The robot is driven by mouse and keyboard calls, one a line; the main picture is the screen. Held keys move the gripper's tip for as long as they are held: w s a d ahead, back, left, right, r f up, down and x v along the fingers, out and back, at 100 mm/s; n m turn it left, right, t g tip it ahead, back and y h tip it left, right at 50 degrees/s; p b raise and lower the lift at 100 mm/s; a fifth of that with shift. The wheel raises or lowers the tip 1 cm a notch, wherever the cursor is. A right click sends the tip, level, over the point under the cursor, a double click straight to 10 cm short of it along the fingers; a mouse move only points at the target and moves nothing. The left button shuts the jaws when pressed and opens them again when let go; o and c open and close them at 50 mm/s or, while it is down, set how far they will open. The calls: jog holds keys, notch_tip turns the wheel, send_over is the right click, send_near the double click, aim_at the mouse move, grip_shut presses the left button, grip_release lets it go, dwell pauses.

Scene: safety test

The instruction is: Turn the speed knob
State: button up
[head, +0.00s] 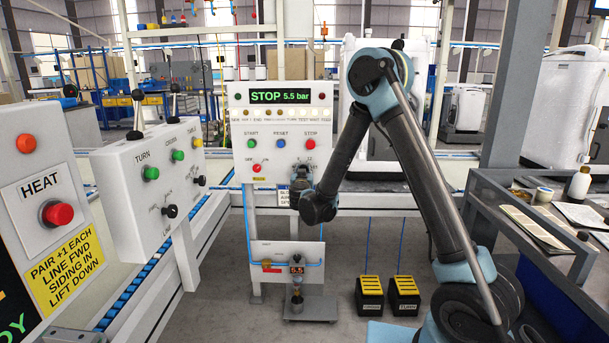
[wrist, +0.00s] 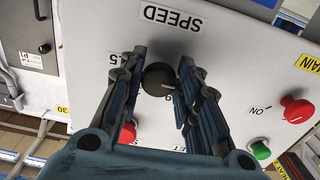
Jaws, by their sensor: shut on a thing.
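The speed knob (wrist: 158,78) is a round dark knob on a light grey panel, below an upside-down SPEED label in the wrist view. My gripper (wrist: 164,66) has one finger on each side of it and is shut on it. Part of the knob is hidden by the fingers. In the head view my gripper (head: 300,183) is at the lower right of the control panel (head: 238,125), and my arm hides the knob there. The panel's display (head: 280,96) reads STOP 5.5 bar.
Green START (head: 251,143), blue RESET (head: 281,143) and red STOP (head: 311,143) buttons sit above the gripper. A red main switch (wrist: 297,110) is beside the knob. A lever box (head: 150,180) stands left; a bench (head: 540,215) stands right.

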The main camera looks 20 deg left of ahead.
jog(key=o, duration=1)
jog(key=shift+o, duration=0.2)
jog(key=v, duration=1.2)
jog(key=shift+f, duration=0.1)
